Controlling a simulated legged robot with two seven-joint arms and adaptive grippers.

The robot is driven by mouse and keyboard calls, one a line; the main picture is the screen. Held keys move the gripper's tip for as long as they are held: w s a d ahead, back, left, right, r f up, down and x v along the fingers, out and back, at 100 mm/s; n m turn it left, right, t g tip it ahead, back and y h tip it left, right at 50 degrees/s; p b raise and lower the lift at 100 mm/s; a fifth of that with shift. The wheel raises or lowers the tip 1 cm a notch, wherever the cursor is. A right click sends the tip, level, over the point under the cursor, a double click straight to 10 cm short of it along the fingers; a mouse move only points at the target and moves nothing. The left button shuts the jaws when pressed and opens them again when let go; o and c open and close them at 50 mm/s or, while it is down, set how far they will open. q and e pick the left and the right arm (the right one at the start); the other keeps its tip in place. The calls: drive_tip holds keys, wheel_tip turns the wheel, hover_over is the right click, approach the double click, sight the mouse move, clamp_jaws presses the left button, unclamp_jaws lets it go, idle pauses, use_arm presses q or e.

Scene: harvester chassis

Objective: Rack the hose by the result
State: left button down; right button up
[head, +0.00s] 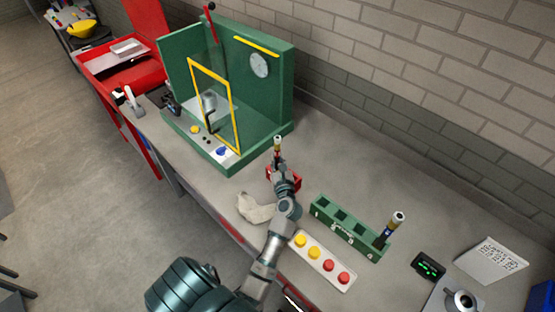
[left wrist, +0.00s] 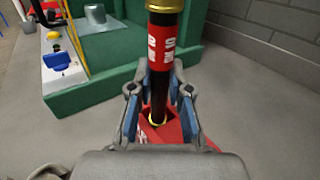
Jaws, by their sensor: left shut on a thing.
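A black hose with a red label and a brass end (head: 277,145) stands upright beyond my left gripper (head: 281,170). In the left wrist view the gripper's blue-padded fingers (left wrist: 158,108) are shut around the hose (left wrist: 161,52), below its label. Its lower end is at a red holder (left wrist: 188,128); I cannot tell whether it rests inside. The holder (head: 296,181) is partly hidden by the gripper. A green rack (head: 345,229) with several square slots lies to the right. A blue-banded hose (head: 391,229) stands tilted in its right end slot. My right gripper is not in view.
A green test stand (head: 270,95) with a yellow-framed door (head: 215,105) and gauge stands behind. A pale cloth (head: 254,208), a panel of yellow and red buttons (head: 322,261), a green-digit display (head: 428,266) and a note (head: 491,260) lie nearby.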

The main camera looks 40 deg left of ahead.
use_arm(q)
drive_tip(key=shift+f, duration=0.25)
drive_tip(key=c, duration=1)
unclamp_jaws()
drive_tip(key=shift+w, duration=0.1)
drive_tip(key=v, duration=1.2)
drive_tip(key=shift+a, duration=0.1)
